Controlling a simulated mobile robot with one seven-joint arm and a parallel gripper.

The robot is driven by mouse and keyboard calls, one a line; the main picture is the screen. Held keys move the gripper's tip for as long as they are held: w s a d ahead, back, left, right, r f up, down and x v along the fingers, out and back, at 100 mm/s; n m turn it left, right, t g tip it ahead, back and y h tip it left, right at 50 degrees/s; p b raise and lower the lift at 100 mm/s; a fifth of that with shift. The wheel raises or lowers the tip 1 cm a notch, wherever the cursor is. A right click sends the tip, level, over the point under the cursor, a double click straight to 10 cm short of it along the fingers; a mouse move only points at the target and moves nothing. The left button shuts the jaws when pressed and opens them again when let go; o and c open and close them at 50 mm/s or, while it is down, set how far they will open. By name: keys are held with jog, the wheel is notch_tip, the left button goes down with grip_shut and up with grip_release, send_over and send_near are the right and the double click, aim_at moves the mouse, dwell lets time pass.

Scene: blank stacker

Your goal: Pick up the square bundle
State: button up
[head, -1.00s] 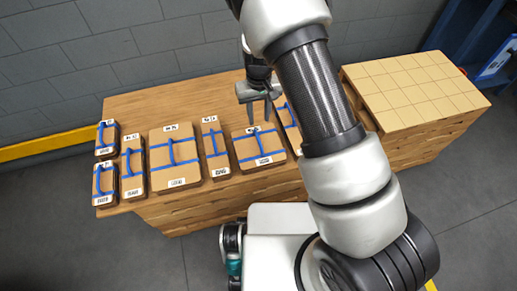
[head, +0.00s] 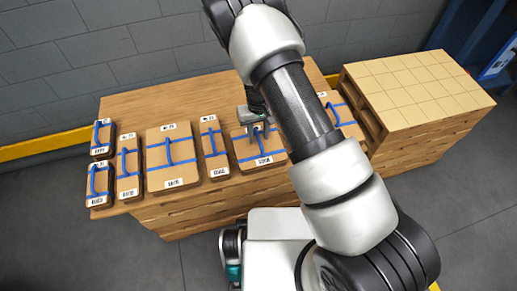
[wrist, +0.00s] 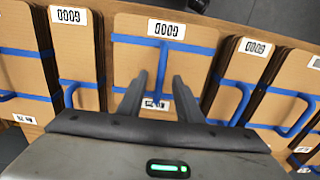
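A roughly square brown cardboard bundle (head: 245,150) lies on the wooden table, with crossed blue straps, a raised blue strap handle and white labels. It fills the middle of the wrist view (wrist: 133,62). My gripper (head: 258,132) is over this bundle. In the wrist view my gripper (wrist: 159,92) is open, with one finger on each side of the blue handle and nothing clasped. The fingers and palm hide the bundle's near part there, and I cannot tell whether the fingertips touch its top.
A tall narrow bundle (head: 208,143) and a large bundle (head: 158,152) lie to the left, with smaller ones beyond. Another bundle (head: 345,114) lies to the right, partly behind my arm. A gridded pallet stack (head: 415,85) stands at the right. The table's back strip (head: 150,98) is clear.

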grip_shut()
jog(key=shift+r, duration=0.1)
dwell(1.2)
